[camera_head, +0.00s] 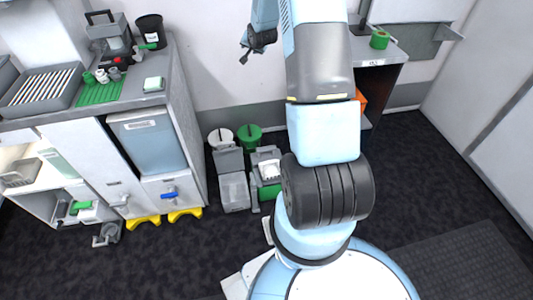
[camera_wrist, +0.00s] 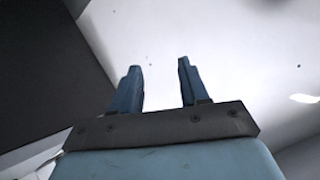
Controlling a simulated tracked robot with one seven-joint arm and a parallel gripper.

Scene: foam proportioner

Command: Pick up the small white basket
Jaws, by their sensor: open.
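A small white piece that looks like a basket (camera_head: 270,170) sits on a grey and green container on the floor, right of the cabinet. It is too small to make out its shape fully. My gripper (camera_head: 245,52) is high in front of the back wall, well above and apart from it. In the wrist view my gripper (camera_wrist: 158,70) has its two blue fingers apart with nothing between them. The wrist view shows only pale and dark surfaces; no basket is in it.
A grey bin (camera_head: 234,192) stands left of the container, with a white bucket (camera_head: 220,137) and a green bucket (camera_head: 249,136) behind. The cabinet (camera_head: 187,120) rises at left. A grey wire-like basket (camera_head: 20,173) lies on its low shelf. Dark floor is clear at right.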

